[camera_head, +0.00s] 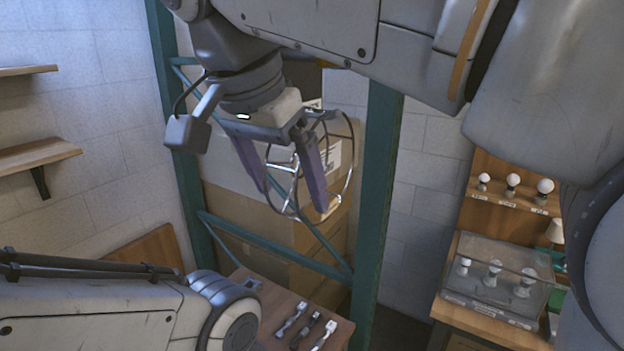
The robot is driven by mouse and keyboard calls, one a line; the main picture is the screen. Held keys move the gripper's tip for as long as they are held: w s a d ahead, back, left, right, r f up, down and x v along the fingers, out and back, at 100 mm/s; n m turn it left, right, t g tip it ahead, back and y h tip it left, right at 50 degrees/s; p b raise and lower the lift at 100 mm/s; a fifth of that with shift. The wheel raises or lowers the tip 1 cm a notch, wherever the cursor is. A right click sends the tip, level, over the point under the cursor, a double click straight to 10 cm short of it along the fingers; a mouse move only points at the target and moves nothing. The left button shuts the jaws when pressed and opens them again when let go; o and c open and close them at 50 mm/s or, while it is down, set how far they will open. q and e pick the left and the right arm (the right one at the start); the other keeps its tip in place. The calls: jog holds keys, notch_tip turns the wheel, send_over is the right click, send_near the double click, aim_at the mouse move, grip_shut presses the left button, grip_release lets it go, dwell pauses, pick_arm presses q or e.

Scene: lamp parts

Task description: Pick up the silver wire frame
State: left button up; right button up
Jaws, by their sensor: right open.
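The silver wire frame (283,167) is a round cage of thin curved wires in the middle of the head view. My right gripper (292,199) points down at the same spot, with its two purple fingers spread apart. The wires show between the fingers and to the right of them. Part of the frame is hidden behind the right finger, and I cannot tell whether the fingers touch the wires. My left arm crosses the lower left, but its gripper is out of view.
Cardboard boxes (232,204) stand behind the frame within a green metal rack (376,200). A small table (262,290) with several tools is below. At right, a wooden bench (452,312) holds a clear bin of bulbs (541,268). Wall shelves (35,153) are at left.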

jog(key=shift+w+d+f, duration=0.1)
jog(key=shift+f, duration=0.2)
grip_shut()
jog(key=shift+r, duration=0.2)
